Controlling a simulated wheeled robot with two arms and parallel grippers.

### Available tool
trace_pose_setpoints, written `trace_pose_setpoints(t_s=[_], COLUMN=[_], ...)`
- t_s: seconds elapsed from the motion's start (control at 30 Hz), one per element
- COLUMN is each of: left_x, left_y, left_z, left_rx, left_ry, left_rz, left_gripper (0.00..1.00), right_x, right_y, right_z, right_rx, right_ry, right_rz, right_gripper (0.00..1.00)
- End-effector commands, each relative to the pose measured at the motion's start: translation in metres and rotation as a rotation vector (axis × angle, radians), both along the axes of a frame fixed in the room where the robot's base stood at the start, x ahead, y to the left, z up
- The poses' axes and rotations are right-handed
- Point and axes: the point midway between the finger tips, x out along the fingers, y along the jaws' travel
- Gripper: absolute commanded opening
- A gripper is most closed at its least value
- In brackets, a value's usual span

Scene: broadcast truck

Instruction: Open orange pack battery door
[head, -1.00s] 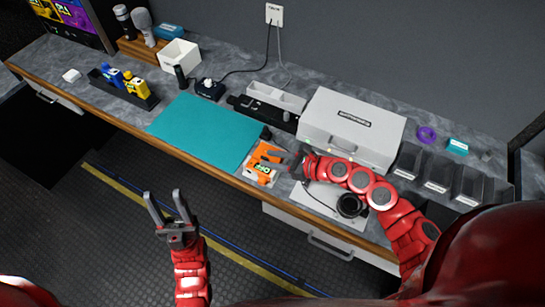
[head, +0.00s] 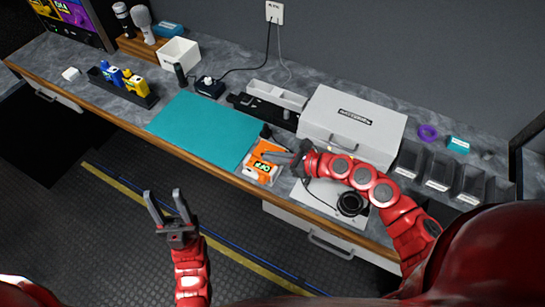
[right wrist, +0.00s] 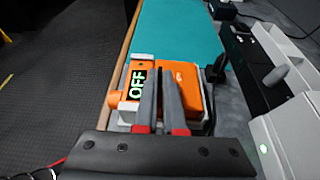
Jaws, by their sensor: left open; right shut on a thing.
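The orange pack (head: 262,172) sits on a pale pad at the counter's front edge, just right of the teal mat. In the right wrist view the pack has a rounded orange block (right wrist: 188,78) and, left of it, a panel reading OFF in green (right wrist: 136,84). My right gripper (head: 277,157) reaches the pack from the right. Its fingers (right wrist: 157,74) are close together over the pack, between the OFF panel and the block, shut on part of it. The fingers hide the exact part held. My left gripper (head: 167,208) is open and empty over the floor, away from the counter.
The teal mat (head: 205,130) lies left of the pack. A silver case (head: 350,122) stands behind my right arm, with a black round object (head: 351,204) in front. Dark bins (head: 438,170) are at the right. A small black object (head: 266,131) stands behind the pack.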

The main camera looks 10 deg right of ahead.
Motion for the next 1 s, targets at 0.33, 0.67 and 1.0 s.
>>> trace_pose_setpoints(t_s=[0.33, 0.67, 1.0], left_x=[0.0, 0.0, 0.0], left_y=[0.0, 0.0, 0.0], left_z=[-0.035, -0.054, -0.064], left_rx=[0.0, 0.0, 0.0], left_ry=[0.0, 0.0, 0.0], left_rz=[0.0, 0.0, 0.0], left_gripper=[0.5, 0.5, 0.5], right_x=[0.007, 0.015, 0.019], right_y=[-0.005, -0.01, -0.013], right_z=[0.007, 0.018, 0.024], right_rx=[0.128, 0.264, 0.335], right_ry=[0.173, 0.36, 0.461], right_rz=[-0.003, -0.001, -0.001], right_gripper=[0.0, 0.0, 0.0])
